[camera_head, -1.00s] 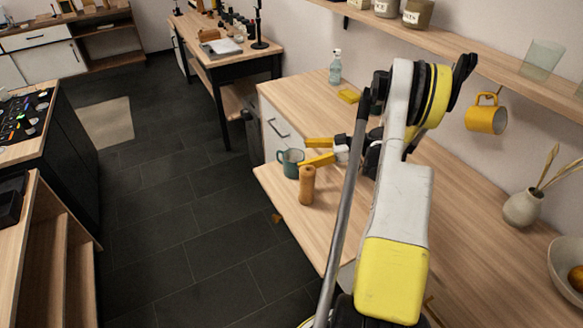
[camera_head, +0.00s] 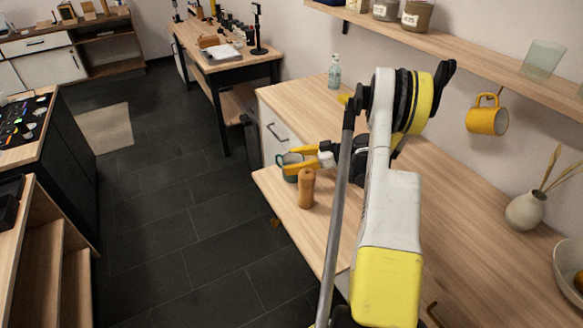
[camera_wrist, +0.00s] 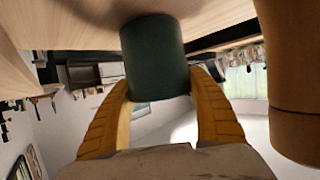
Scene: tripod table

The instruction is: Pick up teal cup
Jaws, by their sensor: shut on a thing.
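The teal cup (camera_head: 291,176) stands near the left edge of the wooden counter, partly covered by my gripper's yellow fingers. My gripper (camera_head: 301,160) reaches it from the right in the head view, one finger on each side of the cup. In the wrist view the cup (camera_wrist: 156,62) is dark teal and sits between the two yellow fingers (camera_wrist: 160,92), which press on its sides. The picture there is turned over, with the counter at the top. I cannot tell a gap between the cup and the counter.
A wooden pepper mill (camera_head: 306,188) stands close in front of the cup; a large brown shape in the wrist view (camera_wrist: 294,85) appears to be it. A spray bottle (camera_head: 334,72) stands at the back. A yellow mug (camera_head: 487,117) hangs under the shelf. The counter's middle right is clear.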

